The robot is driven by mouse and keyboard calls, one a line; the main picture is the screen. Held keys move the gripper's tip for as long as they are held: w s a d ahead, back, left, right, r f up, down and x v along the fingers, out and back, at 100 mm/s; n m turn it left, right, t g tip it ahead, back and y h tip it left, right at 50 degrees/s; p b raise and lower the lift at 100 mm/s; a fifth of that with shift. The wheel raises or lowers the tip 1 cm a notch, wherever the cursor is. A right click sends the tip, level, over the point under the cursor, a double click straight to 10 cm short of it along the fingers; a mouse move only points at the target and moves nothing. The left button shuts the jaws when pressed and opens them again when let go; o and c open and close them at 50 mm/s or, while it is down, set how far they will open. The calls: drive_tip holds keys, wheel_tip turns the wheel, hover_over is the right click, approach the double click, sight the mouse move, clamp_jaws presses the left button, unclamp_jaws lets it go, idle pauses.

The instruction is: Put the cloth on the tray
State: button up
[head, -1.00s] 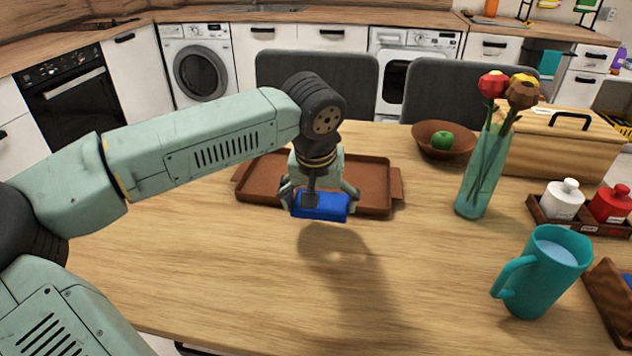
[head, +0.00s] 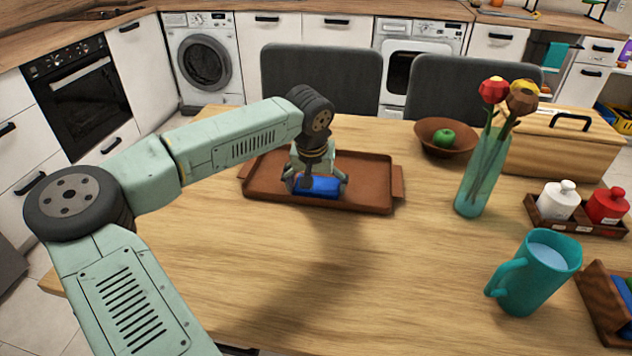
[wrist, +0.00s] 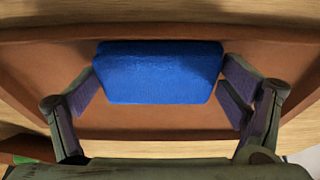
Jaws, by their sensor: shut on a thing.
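The cloth (head: 319,187) is a folded blue block. My gripper (head: 317,184) is shut on it, with a finger at each end. The tray (head: 366,189) is brown and rectangular with a raised rim and end handles, on the wooden table. The cloth is over the tray's near left part; I cannot tell whether it touches the tray floor. In the wrist view the cloth (wrist: 158,72) lies between the finger pads, with the tray floor (wrist: 160,120) around and below it.
A teal vase with flowers (head: 478,180) and a brown bowl with a green apple (head: 430,136) stand right of the tray. A teal mug (head: 540,275) is at the near right. Two dark chairs (head: 320,75) stand behind the table. The table's near middle is clear.

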drive_tip(key=shift+f, duration=0.1)
drive_tip(key=o, duration=1.1)
drive_tip(key=shift+c, duration=0.2)
drive_tip(key=b+v, duration=0.1)
drive_tip(key=v, duration=1.1)
drive_tip(key=shift+b, duration=0.3)
